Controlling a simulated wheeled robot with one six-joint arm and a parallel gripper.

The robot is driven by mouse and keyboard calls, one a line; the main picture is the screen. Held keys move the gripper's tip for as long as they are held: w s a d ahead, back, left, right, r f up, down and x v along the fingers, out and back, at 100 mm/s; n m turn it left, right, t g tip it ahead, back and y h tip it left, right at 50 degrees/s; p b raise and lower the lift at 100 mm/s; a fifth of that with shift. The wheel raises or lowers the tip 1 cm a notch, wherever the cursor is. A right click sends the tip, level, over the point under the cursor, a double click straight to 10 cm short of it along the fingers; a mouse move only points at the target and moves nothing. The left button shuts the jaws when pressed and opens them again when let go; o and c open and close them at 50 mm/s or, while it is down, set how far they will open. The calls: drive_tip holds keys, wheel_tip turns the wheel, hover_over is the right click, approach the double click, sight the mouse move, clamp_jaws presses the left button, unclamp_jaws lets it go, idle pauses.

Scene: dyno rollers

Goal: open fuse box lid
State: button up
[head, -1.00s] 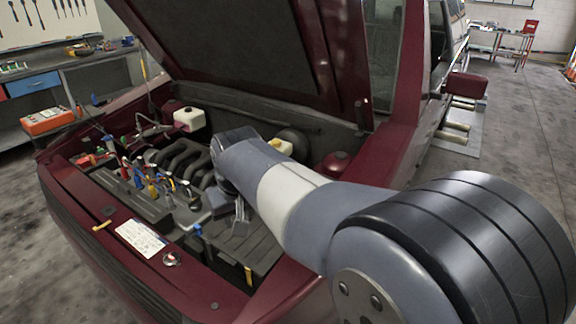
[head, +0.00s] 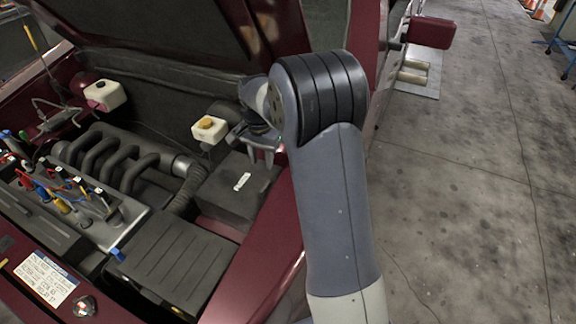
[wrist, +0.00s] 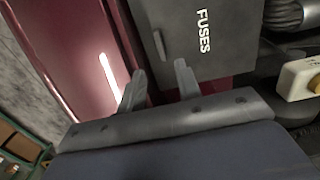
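The fuse box (head: 228,196) is a dark grey box at the rear right corner of the engine bay, beside the maroon fender. Its lid is down. In the wrist view its lid (wrist: 212,58) carries the white word FUSES, with a small grey raised tab (wrist: 159,46) near its left edge. My gripper (head: 262,154) is above the far right part of the box in the head view. In the wrist view my gripper (wrist: 160,82) has its two fingers apart with nothing between them, close to the tab; contact cannot be told.
The raised hood (head: 150,20) is above and behind. A white reservoir with a yellow cap (head: 208,129) stands next to the box. The ribbed battery-like cover (head: 175,265) is in front. The maroon fender (head: 262,260) runs along the right, with clear floor (head: 460,190) beyond.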

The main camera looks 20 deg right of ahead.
sight(265, 186)
drive_tip(key=f, duration=0.7)
drive_tip(key=f+p, duration=0.1)
drive_tip(key=f, duration=0.3)
drive_tip(key=shift+w+d, duration=0.2)
drive_tip(key=shift+d, duration=0.05)
drive_tip(key=shift+c, duration=0.2)
clamp_jaws()
